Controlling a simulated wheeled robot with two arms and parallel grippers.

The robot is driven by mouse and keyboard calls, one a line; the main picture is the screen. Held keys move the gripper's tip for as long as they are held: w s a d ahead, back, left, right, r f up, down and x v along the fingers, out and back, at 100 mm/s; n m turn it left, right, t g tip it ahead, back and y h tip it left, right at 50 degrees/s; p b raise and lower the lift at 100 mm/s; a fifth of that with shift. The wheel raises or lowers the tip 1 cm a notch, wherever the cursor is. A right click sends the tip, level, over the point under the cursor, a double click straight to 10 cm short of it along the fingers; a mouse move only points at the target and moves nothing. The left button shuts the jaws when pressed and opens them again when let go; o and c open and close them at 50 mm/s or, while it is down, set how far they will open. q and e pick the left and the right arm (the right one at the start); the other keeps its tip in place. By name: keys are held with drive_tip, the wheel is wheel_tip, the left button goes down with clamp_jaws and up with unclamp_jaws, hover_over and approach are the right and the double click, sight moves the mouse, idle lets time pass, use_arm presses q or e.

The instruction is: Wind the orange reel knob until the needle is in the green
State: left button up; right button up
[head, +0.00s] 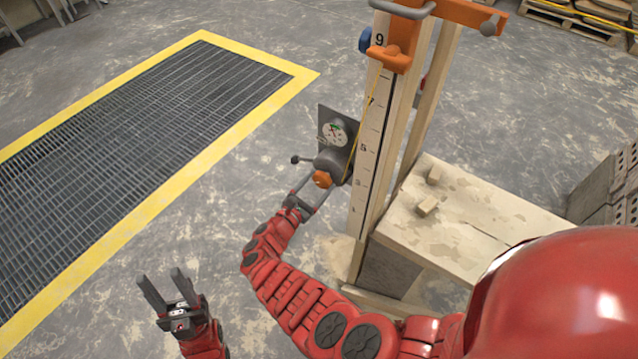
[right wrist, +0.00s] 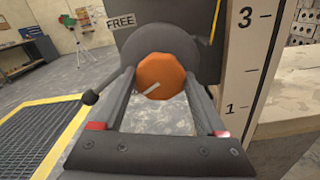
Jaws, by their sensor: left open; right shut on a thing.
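The orange reel knob (head: 322,179) is on the front of a dark grey reel (head: 331,160) on the post. In the right wrist view the knob (right wrist: 161,76) is faceted, with a pale line pointing to its lower left. My right gripper (head: 313,184) is shut on the knob, one finger on each side; its fingers also show in the right wrist view (right wrist: 160,85). The round white dial (head: 335,133) sits on a dark plate above the reel. It has some green near its top, but the needle is too small to read. My left gripper (head: 158,276) is open and empty over the floor.
A lever with a dark ball end (head: 295,159) sticks out left of the reel, below a FREE label (right wrist: 121,22). The numbered scale post (head: 370,150) stands close right. A yellow-edged floor grate (head: 150,130) lies left.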

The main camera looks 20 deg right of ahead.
drive_tip(key=c, duration=0.3)
drive_tip(key=m+b, duration=0.1)
drive_tip(key=m, duration=0.1)
drive_tip(key=shift+f+m, duration=0.15)
drive_tip(key=shift+m, duration=0.15)
drive_tip(key=shift+c, duration=0.2)
drive_tip(key=shift+m+b, duration=0.9)
drive_tip(key=shift+m, duration=0.1)
drive_tip(key=shift+r, duration=0.2)
drive_tip(key=o, duration=1.3)
